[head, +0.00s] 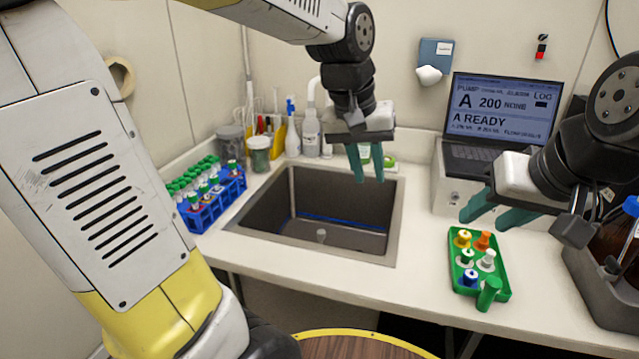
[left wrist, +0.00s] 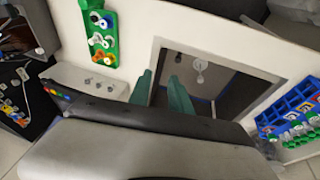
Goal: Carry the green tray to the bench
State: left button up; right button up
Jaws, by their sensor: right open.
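The green tray (head: 501,273) lies on the white counter (head: 425,265), right of the sink and close to the front edge. It holds several small capped items in orange, yellow, white, blue and green. The tray also shows at the upper left of the left wrist view (left wrist: 112,56). My left gripper (head: 369,181) hangs over the sink, fingers pointing down, apart and empty; its fingers also show in the left wrist view (left wrist: 160,85). My right gripper (head: 485,219) is open and empty, above and behind the tray, not touching it.
The sink (head: 398,215) opens in the middle of the counter. A blue rack (head: 205,218) of green-capped tubes stands left of it. Bottles (head: 310,135) line the back. A laptop (head: 500,115) stands behind the tray. A dark grey device (head: 595,300) stands at the right.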

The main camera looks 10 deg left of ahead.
pick_arm(q)
jog(key=s+a+t, duration=0.3)
jog(key=s+a, duration=0.6)
jog(key=s, duration=0.1)
jog(key=shift+a, duration=0.25)
dwell(0.8)
